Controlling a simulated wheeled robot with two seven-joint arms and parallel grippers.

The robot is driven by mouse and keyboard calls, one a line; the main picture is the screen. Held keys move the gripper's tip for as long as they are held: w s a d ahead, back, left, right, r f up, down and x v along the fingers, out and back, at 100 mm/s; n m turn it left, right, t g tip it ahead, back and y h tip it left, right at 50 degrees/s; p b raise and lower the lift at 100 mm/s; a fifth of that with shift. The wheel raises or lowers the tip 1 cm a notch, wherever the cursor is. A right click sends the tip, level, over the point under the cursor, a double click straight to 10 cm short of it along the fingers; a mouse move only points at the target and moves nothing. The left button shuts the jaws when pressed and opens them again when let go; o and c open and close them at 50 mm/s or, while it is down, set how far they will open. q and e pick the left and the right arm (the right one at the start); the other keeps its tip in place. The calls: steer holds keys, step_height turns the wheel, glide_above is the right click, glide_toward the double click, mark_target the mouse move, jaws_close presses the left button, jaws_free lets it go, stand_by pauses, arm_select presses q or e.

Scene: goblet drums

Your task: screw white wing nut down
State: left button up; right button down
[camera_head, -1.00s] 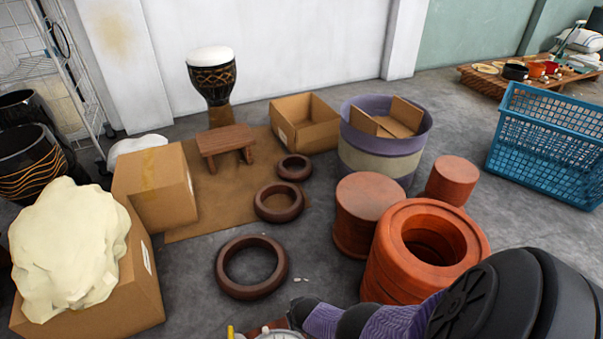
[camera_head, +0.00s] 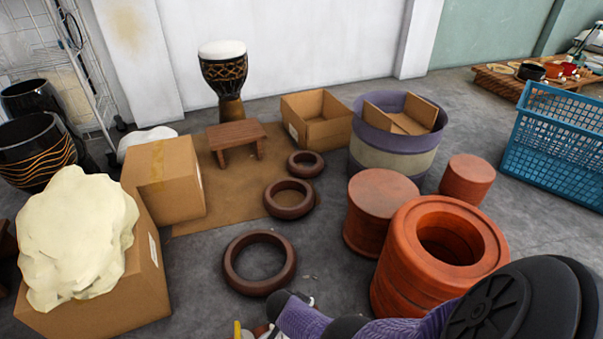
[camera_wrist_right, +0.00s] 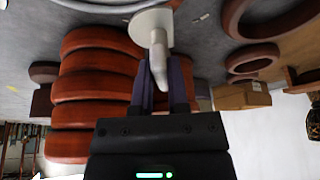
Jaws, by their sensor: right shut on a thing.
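In the right wrist view, my right gripper (camera_wrist_right: 161,72) has its dark purple fingers on both sides of the end of a white wing nut (camera_wrist_right: 157,48). It is shut on that white part. The wing nut reaches up to a round white base or disc, whose full shape and threads I cannot make out. In the head view, my right arm comes in from the lower right, and its gripper is mostly cut off by the bottom edge. My left gripper is not in view.
Stacked orange-red clay rings (camera_head: 440,255) stand close to my right arm. A brown ring (camera_head: 260,262) lies on the floor ahead. Cardboard boxes (camera_head: 163,178), a small wooden stool (camera_head: 236,135) and a blue crate (camera_head: 555,140) stand farther off.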

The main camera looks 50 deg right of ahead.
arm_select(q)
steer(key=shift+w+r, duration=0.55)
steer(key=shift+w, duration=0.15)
arm_select(e)
steer(key=shift+w+m+g, duration=0.15)
steer(key=shift+m+g, duration=0.35)
steer(key=shift+m, duration=0.8)
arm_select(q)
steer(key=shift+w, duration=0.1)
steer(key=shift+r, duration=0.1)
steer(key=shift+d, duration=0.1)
arm_select(e)
steer(key=c, duration=0.6)
jaws_free()
steer(key=shift+w+r, duration=0.1)
steer(key=shift+r, duration=0.1)
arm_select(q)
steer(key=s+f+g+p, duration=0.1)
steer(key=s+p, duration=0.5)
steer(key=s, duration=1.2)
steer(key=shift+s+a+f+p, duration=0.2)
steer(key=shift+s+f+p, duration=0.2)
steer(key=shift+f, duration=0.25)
arm_select(e)
steer(key=v, duration=0.9)
steer(key=shift+a+r, duration=0.15)
steer(key=shift+r, duration=0.05)
